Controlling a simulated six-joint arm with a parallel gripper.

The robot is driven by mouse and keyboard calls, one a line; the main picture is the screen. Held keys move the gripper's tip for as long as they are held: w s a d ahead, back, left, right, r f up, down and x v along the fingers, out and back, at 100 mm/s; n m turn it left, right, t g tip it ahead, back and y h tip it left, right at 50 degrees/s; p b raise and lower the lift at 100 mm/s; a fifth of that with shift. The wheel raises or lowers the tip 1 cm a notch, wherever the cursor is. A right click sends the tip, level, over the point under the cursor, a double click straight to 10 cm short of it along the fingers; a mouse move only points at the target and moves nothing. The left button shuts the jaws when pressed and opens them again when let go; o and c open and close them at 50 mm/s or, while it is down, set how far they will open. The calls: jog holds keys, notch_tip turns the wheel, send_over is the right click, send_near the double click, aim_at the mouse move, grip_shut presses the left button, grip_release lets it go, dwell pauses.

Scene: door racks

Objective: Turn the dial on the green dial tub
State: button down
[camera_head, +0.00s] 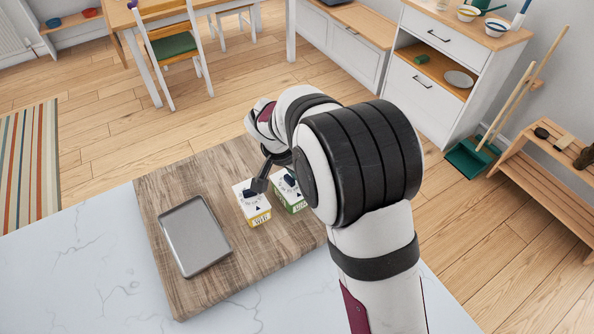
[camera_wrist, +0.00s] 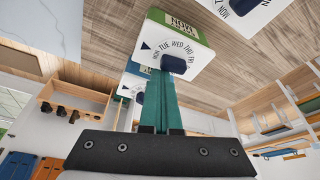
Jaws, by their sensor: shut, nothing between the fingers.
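The green dial tub (camera_head: 292,202) stands on the wooden board, partly hidden by my arm. In the wrist view its green label (camera_wrist: 178,28) and white lid show, with day names around a dark blue dial (camera_wrist: 173,64) and a dark triangle at the lid's left. A yellow-labelled dial tub (camera_head: 252,207) stands just left of it. My gripper (camera_head: 260,185) is shut and empty, pointing down by the two tubs. In the wrist view its teal fingers (camera_wrist: 160,78) end beside the dial; I cannot tell whether they touch it.
A grey tray (camera_head: 193,236) lies on the left of the wooden board (camera_head: 160,190), on a marble counter (camera_head: 75,260). Another white lid (camera_wrist: 245,10) shows at the top right of the wrist view. The board's front right is clear.

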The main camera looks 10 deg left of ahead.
jog(key=shift+s+m+g+h, duration=0.15)
jog(key=shift+m+h, duration=0.05)
jog(key=shift+m, duration=0.55)
jog(key=shift+s+m+g+h, duration=0.1)
jog(key=shift+m+g+h, duration=0.1)
jog(key=shift+m, duration=0.55)
jog(key=shift+a, duration=0.1)
